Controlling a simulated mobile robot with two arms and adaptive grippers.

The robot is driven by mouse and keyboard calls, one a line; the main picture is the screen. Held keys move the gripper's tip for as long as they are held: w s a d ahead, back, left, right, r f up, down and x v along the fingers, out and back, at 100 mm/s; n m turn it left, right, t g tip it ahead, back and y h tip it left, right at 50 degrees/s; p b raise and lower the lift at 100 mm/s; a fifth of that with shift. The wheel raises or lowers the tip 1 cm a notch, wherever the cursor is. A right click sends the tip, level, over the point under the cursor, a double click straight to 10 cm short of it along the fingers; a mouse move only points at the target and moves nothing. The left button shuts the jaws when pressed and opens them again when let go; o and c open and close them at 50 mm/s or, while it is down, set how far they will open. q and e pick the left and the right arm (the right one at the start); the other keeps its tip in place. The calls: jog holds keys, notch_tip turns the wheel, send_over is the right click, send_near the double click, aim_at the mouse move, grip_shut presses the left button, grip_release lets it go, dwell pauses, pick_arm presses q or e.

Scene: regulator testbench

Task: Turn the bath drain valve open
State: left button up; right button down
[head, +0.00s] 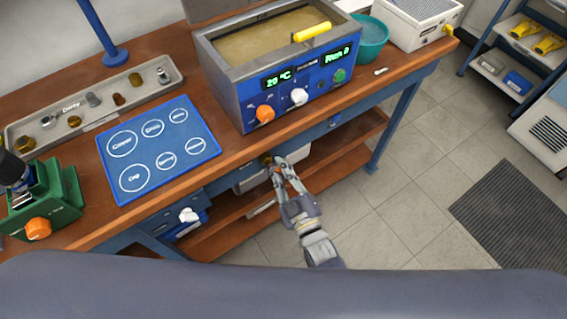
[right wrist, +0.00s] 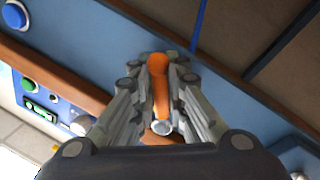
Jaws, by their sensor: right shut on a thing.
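The bath (head: 290,70) is a blue and grey box of liquid on the bench, its front panel showing a lit temperature display. The drain valve's orange lever (right wrist: 160,90) lies lengthwise between my right fingers in the right wrist view. My right gripper (head: 278,166) reaches to the bench's front edge below the bath and is shut on this lever. In the head view the fingers hide most of the valve; a small brass-coloured part (head: 267,160) shows beside the fingertips.
A blue mat with labelled circles (head: 158,150), a tray of small parts (head: 88,106) and a green fixture (head: 55,195) are on the bench to the left. A teal bowl (head: 372,40) stands right of the bath.

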jog(key=m, duration=0.2)
jog(key=s+a+m+p, duration=0.1)
jog(key=m, duration=0.1)
jog(key=a+f+m+g+p, duration=0.1)
jog(key=m, duration=0.1)
jog(key=shift+s+m+h, duration=0.4)
jog(key=shift+f, duration=0.1)
jog(key=c, duration=1.6)
grip_release()
jog(key=v, duration=1.2)
jog(key=shift+a, duration=0.1)
